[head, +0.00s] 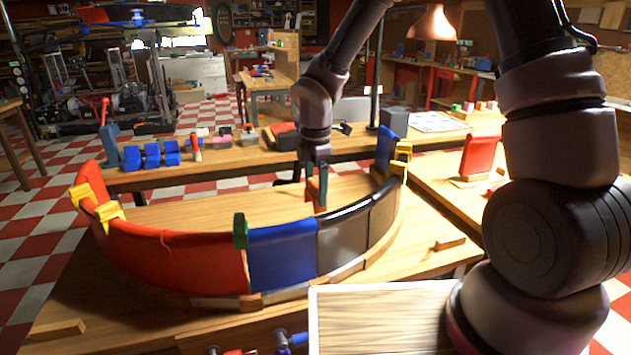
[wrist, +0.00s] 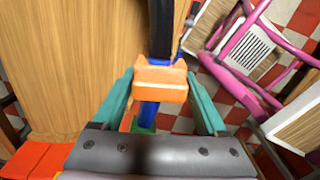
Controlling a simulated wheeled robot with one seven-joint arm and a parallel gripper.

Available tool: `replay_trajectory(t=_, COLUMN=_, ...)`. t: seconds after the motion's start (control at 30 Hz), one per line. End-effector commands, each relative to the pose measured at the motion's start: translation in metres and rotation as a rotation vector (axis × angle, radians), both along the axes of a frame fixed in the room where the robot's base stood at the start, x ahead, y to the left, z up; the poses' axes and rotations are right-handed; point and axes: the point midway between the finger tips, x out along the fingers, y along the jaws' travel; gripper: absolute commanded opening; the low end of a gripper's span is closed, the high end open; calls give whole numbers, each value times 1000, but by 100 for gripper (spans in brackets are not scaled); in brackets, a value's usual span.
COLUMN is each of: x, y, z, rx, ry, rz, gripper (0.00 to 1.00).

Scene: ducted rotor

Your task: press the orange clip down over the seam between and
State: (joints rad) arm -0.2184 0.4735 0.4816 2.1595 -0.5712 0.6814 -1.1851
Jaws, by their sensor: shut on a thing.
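The orange clip (wrist: 160,82) is between the teal fingers of my gripper (wrist: 160,92) in the wrist view. My gripper (head: 318,192) is shut on it and points down at the rim of the curved wall in the head view. There, a blue panel (head: 283,260) meets a black panel (head: 343,245). In the wrist view the black rim (wrist: 161,28) runs up from the clip and the blue rim (wrist: 147,115) shows below it. The clip lies across this line; I cannot tell whether it touches the rim. Its underside is hidden.
A green clip (head: 240,231) sits on the seam between the red panel (head: 185,258) and the blue one. Yellow clips (head: 108,212) sit on the left end, others (head: 400,160) at the right. A pink frame (wrist: 245,50) shows below.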

Motion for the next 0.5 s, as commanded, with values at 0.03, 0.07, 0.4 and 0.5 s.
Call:
replay_trajectory(t=0.03, x=-1, y=0, z=-5, rx=-1, ry=2, rz=1, gripper=21)
replay_trajectory(t=0.07, x=-1, y=0, z=-7, rx=-1, ry=2, rz=2, gripper=21)
replay_trajectory(t=0.4, x=-1, y=1, z=-34, rx=-1, ry=2, rz=2, gripper=21)
replay_trajectory(t=0.5, x=-1, y=0, z=-42, rx=-1, ry=2, rz=1, gripper=21)
